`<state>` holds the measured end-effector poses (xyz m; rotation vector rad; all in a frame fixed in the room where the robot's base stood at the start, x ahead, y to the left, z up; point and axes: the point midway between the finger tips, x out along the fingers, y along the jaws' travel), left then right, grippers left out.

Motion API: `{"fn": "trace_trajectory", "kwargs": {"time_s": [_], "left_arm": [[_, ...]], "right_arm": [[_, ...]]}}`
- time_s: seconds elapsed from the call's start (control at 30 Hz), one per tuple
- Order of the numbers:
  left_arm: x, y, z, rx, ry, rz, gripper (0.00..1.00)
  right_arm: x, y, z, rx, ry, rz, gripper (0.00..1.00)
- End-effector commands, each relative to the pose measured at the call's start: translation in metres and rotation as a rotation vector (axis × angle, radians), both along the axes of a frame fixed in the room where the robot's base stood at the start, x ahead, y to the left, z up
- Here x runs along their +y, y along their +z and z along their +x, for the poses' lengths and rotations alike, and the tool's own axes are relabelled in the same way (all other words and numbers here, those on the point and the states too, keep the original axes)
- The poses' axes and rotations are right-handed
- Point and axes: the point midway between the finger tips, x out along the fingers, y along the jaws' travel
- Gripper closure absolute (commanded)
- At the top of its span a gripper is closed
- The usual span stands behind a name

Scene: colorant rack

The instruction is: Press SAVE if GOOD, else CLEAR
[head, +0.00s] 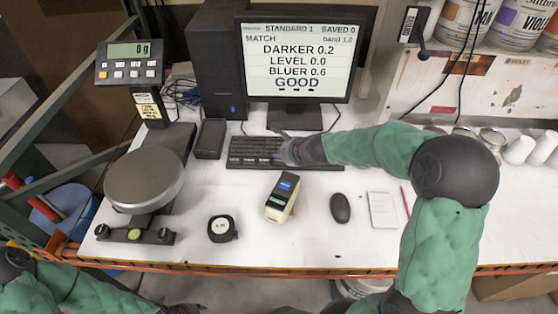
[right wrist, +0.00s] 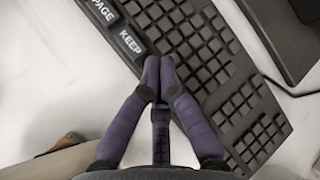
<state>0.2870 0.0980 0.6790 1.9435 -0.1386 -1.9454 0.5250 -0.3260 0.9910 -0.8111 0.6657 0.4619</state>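The monitor (head: 297,103) reads STANDARD 1, SAVED 0, MATCH, DARKER 0.2, LEVEL 0.0, BLUER 0.6 and GOOD. The black keyboard (head: 245,152) lies in front of it; it also shows in the right wrist view (right wrist: 205,60). There, large labelled keys show at its edge: a PAGE key (right wrist: 103,12) and a KEEP key (right wrist: 131,41). No SAVE or CLEAR label is readable. My right gripper (right wrist: 158,62) is shut and empty, fingertips together over the keyboard beside the KEEP key; contact cannot be told. My left gripper (head: 185,308) barely shows at the bottom edge.
A scale (head: 145,178) with a 0 g display (head: 130,62) stands at the left. A handheld device (head: 282,198), a tape measure (head: 222,228), a mouse (head: 340,208) and a white card (head: 383,210) lie in front of the keyboard. Paint cans (head: 465,20) stand on the right shelf.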

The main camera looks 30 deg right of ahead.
Motion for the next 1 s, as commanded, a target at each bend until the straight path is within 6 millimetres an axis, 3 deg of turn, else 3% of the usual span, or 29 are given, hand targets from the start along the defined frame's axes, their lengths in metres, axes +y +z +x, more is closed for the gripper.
{"fn": "trace_trajectory", "kwargs": {"time_s": [1.0], "left_arm": [[0.0,-0.012,0.0,0.0,0.0,0.0,0.6]], "right_arm": [[0.0,-0.011,0.0,0.0,0.0,0.0,1.0]]}}
